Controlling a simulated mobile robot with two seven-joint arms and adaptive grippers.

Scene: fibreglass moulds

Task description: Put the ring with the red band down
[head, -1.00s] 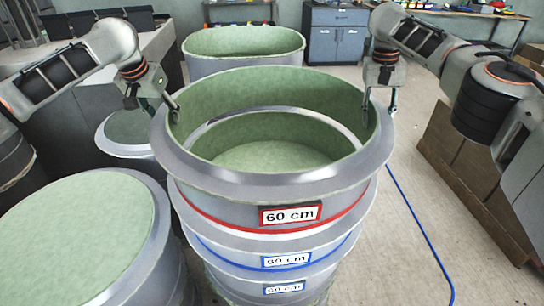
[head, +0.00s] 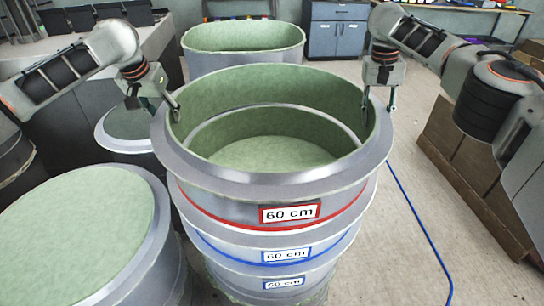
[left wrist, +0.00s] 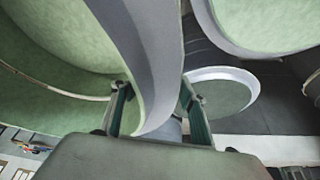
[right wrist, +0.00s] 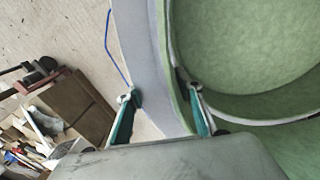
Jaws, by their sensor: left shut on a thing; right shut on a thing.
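The ring with the red band (head: 228,206) is a grey, green-lined ring labelled 60 cm, roughly level over a blue-banded 60 cm mould (head: 222,247). My left gripper (head: 173,104) is shut on its left wall; the left wrist view shows the fingers (left wrist: 156,108) either side of the rim. My right gripper (head: 377,106) is shut on its right wall, seen also in the right wrist view (right wrist: 160,102). The lower mould's inner rim shows through the ring. I cannot tell whether the ring touches it.
A wide round mould (head: 80,235) stands at the front left, with a smaller one (head: 130,128) behind it. An oval mould (head: 245,40) stands behind the stack. Brown boxes (head: 470,175) are at the right. A blue hose (head: 420,225) crosses the open floor.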

